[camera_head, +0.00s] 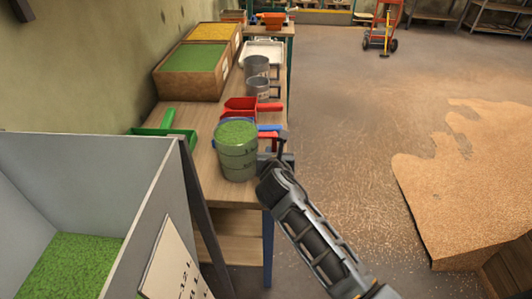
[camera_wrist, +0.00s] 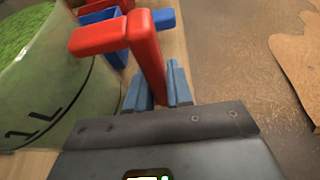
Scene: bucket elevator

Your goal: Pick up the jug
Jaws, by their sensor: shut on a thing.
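The jug (camera_head: 238,160) is a clear vessel filled with green granules, upright at the bench's right edge in the head view. In the wrist view the jug (camera_wrist: 45,105) fills the left side, with a "1 L" mark on its wall. Its red handle (camera_wrist: 146,50) stands between the blue-grey fingers of my gripper (camera_wrist: 158,82), which is shut on it. In the head view my gripper (camera_head: 274,161) is at the jug's right side. I cannot tell whether the jug's base touches the bench.
The wooden bench (camera_head: 204,158) holds a red scoop (camera_head: 240,105), a green scoop (camera_head: 165,132), grey mugs (camera_head: 257,86) and a box of green and yellow granules (camera_head: 188,80). A blue scoop lies behind the jug. A grey bin (camera_head: 120,180) stands at front left. Open floor lies right.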

